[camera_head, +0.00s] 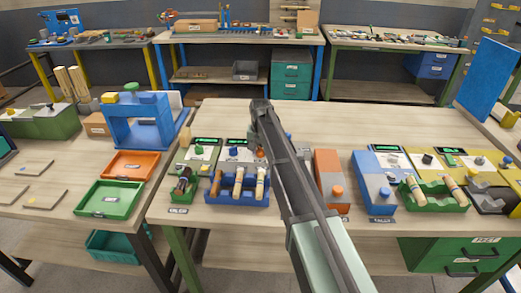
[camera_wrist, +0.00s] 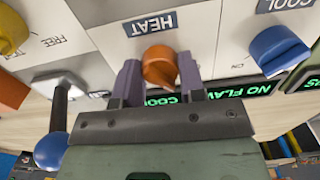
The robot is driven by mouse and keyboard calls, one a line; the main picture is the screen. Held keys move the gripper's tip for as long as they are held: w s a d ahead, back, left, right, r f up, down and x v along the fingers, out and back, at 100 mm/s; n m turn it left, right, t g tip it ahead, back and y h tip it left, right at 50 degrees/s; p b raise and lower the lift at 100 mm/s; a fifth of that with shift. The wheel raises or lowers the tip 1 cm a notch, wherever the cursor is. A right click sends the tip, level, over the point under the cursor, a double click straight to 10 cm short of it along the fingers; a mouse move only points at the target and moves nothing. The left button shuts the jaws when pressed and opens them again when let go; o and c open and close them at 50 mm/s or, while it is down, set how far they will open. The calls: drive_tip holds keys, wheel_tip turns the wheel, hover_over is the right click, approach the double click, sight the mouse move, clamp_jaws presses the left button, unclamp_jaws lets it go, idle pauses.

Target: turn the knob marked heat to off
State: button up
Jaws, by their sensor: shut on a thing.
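The heat knob (camera_wrist: 160,68) is orange and sits on a pale panel beside the HEAT label (camera_wrist: 151,23), which reads upside down in the wrist view. My gripper (camera_wrist: 160,76) has one grey-purple finger on each side of this knob and is shut on it. The knob's pointer direction and its off mark cannot be made out. A green-lit display (camera_wrist: 220,104) lies partly behind the fingers; part of its text reads NO FLA. In the head view my arm covers most of this panel.
A blue knob (camera_wrist: 279,49) by the COOL label stands to the right, a yellow knob (camera_wrist: 11,30) to the left. A lever with a blue ball (camera_wrist: 51,150) is at lower left. A blue tray of turned pieces (camera_head: 236,197) stands in front on the bench.

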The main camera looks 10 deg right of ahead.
drive_tip(key=n, duration=0.4)
drive_tip(key=shift+n, duration=0.4)
idle(0.4)
drive_tip(key=o, duration=0.9)
wheel_tip(320, 180, up, 11)
drive_tip(key=p, duration=1)
drive_tip(key=shift+f+p, duration=0.1)
drive_tip(key=shift+p, duration=0.3)
